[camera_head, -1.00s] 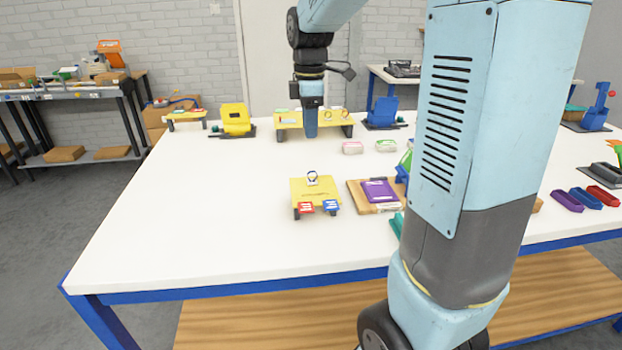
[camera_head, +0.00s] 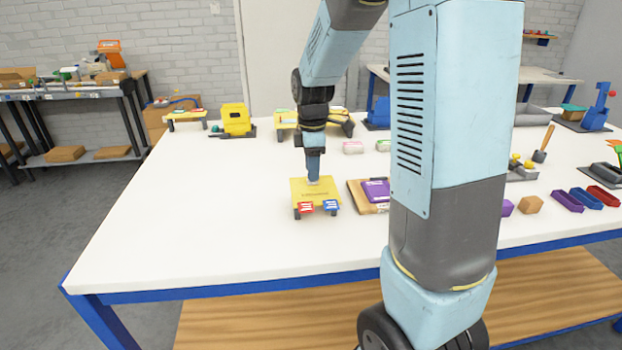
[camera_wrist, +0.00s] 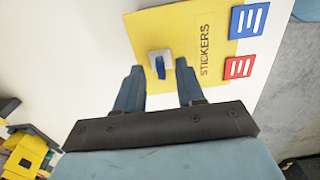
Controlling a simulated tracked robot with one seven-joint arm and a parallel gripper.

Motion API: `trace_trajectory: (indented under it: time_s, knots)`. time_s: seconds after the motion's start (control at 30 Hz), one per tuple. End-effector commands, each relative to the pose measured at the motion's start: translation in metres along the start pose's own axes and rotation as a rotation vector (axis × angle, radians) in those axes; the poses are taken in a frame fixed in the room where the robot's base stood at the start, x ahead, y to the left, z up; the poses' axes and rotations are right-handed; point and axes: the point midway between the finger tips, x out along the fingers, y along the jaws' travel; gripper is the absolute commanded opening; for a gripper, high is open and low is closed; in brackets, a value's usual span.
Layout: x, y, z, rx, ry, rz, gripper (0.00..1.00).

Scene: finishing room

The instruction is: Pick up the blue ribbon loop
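The blue ribbon loop (camera_wrist: 160,69) shows in the wrist view as a small dark-blue strip on a white square piece. It is on a yellow board (camera_wrist: 200,22) marked STICKERS. My gripper (camera_wrist: 159,74) is open, one finger on each side of the loop, with clear gaps. The wrist view does not show whether the fingertips are down at the loop's height. In the head view my gripper (camera_head: 313,181) is low over the back part of the yellow board (camera_head: 318,193) and hides the loop.
A red slotted tag (camera_head: 305,206) and a blue slotted tag (camera_head: 330,205) are at the yellow board's front edge. A purple pad (camera_head: 376,191) lies on a wooden board to the right. The white table (camera_head: 190,210) is clear to the left.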

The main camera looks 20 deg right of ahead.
Motion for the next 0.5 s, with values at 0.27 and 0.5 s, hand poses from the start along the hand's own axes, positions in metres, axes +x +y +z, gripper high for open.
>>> trace_trajectory:
  time_s: [0.27, 0.5]
  knots:
    - [0.019, 0.000, 0.000, -0.001, 0.000, -0.001, 0.38]
    - [0.019, 0.000, 0.000, 0.000, 0.000, 0.000, 0.32]
